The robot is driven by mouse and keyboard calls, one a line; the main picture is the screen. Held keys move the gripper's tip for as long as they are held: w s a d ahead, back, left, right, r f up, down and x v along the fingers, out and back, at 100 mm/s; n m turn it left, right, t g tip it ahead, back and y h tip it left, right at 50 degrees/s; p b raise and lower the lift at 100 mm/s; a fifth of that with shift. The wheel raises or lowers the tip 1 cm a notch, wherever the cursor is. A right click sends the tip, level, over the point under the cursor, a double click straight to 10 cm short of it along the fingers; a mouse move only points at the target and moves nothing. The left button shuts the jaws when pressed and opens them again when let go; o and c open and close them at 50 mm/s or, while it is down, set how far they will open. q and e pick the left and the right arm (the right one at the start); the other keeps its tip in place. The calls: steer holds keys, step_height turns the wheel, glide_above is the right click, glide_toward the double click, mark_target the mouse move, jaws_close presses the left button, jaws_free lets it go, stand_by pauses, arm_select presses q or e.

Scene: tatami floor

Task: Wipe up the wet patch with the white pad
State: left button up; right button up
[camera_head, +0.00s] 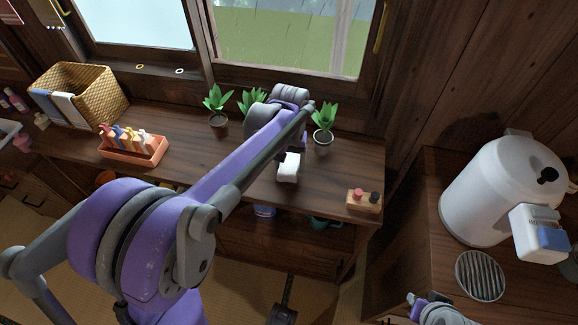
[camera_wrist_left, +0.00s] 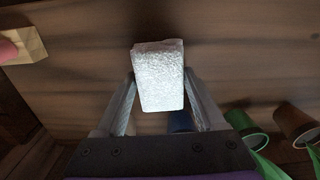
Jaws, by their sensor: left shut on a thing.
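The white pad (camera_head: 288,167) is a small pale block above or on the dark wooden counter (camera_head: 235,168), toward its right half. My left gripper (camera_head: 289,153) reaches down to it from the back and is shut on it. In the left wrist view the pad (camera_wrist_left: 159,82) sits between the two fingers of the gripper (camera_wrist_left: 160,95), its rough white face showing. I cannot tell whether the pad touches the wood. I cannot make out the wet patch in either view. My right gripper is out of view; only part of my right arm shows at the lower right.
Potted plants (camera_head: 323,136) stand along the back of the counter, close to the left wrist. An orange tray of pegs (camera_head: 134,152) and a wicker basket (camera_head: 88,88) are left. A white urn (camera_head: 500,190) stands right.

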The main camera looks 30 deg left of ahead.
arm_select(q)
steer(key=shift+a+r, duration=0.1)
steer(key=shift+r, duration=0.5)
step_height(320, 180, up, 2)
steer(key=shift+r+p, duration=0.15)
steer(key=shift+p, duration=0.9)
steer(key=shift+r+p, duration=0.55)
steer(key=shift+r, duration=0.35)
